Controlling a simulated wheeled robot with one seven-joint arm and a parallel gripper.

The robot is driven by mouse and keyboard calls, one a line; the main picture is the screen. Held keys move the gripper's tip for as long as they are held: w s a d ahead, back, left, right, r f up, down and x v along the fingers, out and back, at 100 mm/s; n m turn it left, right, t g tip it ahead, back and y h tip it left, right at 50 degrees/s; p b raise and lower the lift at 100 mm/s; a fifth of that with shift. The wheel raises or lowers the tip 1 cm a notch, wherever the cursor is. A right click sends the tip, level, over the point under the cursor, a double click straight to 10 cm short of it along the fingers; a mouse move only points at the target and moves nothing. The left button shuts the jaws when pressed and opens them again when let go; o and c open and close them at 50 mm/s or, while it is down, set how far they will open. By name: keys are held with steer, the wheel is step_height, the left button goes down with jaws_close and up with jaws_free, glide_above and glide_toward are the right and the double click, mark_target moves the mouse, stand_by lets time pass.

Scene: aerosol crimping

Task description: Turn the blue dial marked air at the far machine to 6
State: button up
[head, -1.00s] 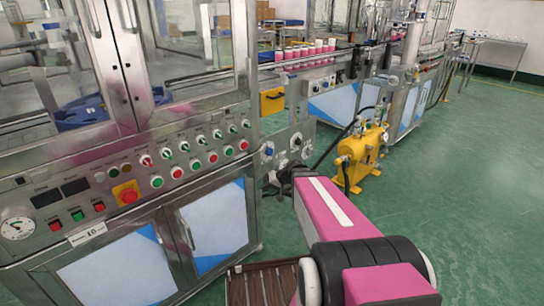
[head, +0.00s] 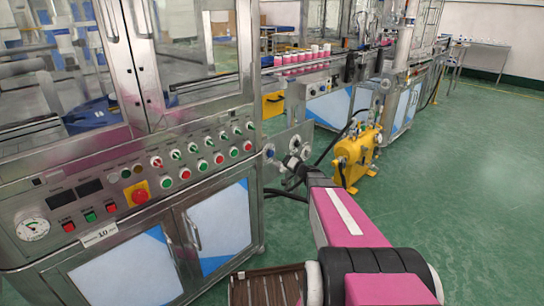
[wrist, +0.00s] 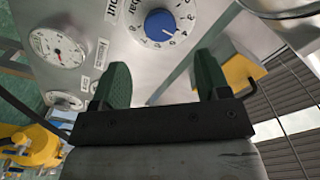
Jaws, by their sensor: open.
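The blue dial (wrist: 160,25) sits on a white numbered scale on a metal panel, at the top of the wrist view. In the head view the blue dial (head: 269,151) is small, on the panel at the right end of the near machine. My gripper (wrist: 163,80) is open and empty, its two green fingers spread. The dial appears between and beyond the fingertips, with no visible contact. In the head view my gripper (head: 293,165) is small and dark in front of the panel. The dial's exact setting is too small to read surely.
A white gauge (wrist: 57,48) is on the same panel, beside the dial. A yellow machine (head: 354,157) stands on the green floor right of the panel. A yellow box (head: 273,104) lies behind. The floor at the right is clear.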

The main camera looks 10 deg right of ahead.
mark_target(271, 154)
steer(key=x, duration=0.8)
steer(key=shift+w+a, duration=0.15)
steer(key=c, duration=0.9)
